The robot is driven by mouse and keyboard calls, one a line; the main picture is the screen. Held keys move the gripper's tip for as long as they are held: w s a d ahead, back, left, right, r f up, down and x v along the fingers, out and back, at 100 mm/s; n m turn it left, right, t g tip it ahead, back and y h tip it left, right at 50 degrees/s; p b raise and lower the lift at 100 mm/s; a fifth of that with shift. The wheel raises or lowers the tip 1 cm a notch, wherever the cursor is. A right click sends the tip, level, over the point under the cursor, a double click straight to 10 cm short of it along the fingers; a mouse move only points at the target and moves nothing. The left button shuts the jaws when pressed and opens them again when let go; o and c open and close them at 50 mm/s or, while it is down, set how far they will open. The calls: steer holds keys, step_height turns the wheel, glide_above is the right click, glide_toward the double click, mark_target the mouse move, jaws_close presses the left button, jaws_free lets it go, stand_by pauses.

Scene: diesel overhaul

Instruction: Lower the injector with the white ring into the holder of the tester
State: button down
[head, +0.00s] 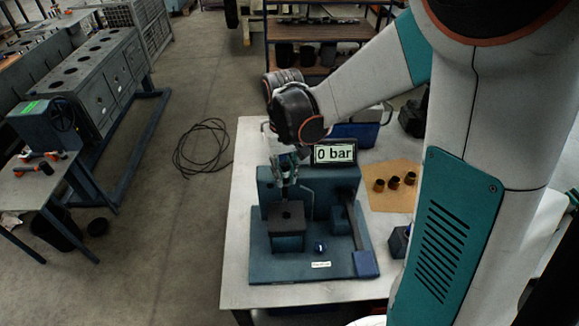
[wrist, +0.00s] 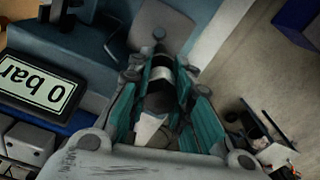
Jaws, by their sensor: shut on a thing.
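The tester (head: 265,262) is a blue-grey rig standing on the pale table. Its holder (head: 286,238) is a block with a small dark opening in its top, at the front left of the rig. My gripper (head: 287,180) points down just above and behind the holder block in the head view. In the wrist view my gripper (wrist: 160,82) has its teal fingers shut around the injector (wrist: 158,97), a dark body with a pale band near the fingertips. The fingers hide most of the injector, and its lower tip cannot be made out. I cannot tell its gap to the holder.
A display (head: 336,154) reading 0 bar stands behind the tester. A lever with a blue end (head: 366,264) is at the rig's right. The table's left edge is clear.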

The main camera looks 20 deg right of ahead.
steer(key=b, duration=0.4)
glide_above(286, 202)
steer(key=shift+w+f, duration=0.2)
steer(key=shift+f, duration=1.25)
steer(key=shift+w+f, duration=0.2)
steer(key=shift+f, duration=1.2)
steer(key=shift+d, duration=0.1)
steer(key=shift+f+b, duration=0.15)
steer(key=shift+b, duration=0.2)
steer(key=shift+f+b, duration=1.5)
steer(key=shift+f, duration=0.2)
steer(key=shift+f+b, duration=1.65)
steer(key=shift+b, duration=0.05)
steer(key=shift+f, duration=0.1)
steer(key=shift+f+b, duration=1.25)
